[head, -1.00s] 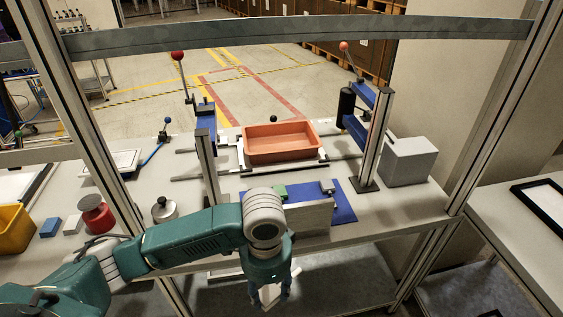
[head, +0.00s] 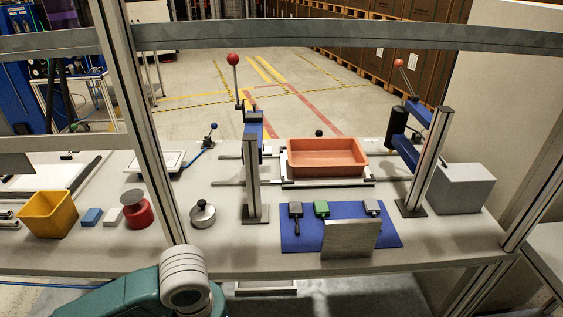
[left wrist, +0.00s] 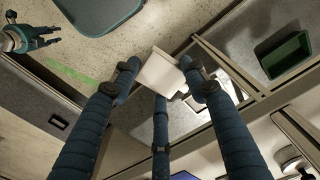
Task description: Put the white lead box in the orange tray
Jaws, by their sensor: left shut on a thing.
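The white box (left wrist: 160,70) shows in the left wrist view, between the fingers of my left gripper (left wrist: 161,82), which is shut on it. The held box and this gripper are outside the head view, where only my left arm's teal link shows at the bottom. The orange tray (head: 325,170) stands on the table behind the blue mat in the head view, and it looks empty. My right gripper (left wrist: 38,40) is small at the top left of the left wrist view, its fingers apart and empty.
A blue mat (head: 300,236) with small fixtures and an upright metal plate (head: 350,240) lies in front of the tray. Posts and lever clamps stand either side. A yellow bin (head: 47,214), a blue block (head: 92,217) and another small white block (head: 115,215) are at left.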

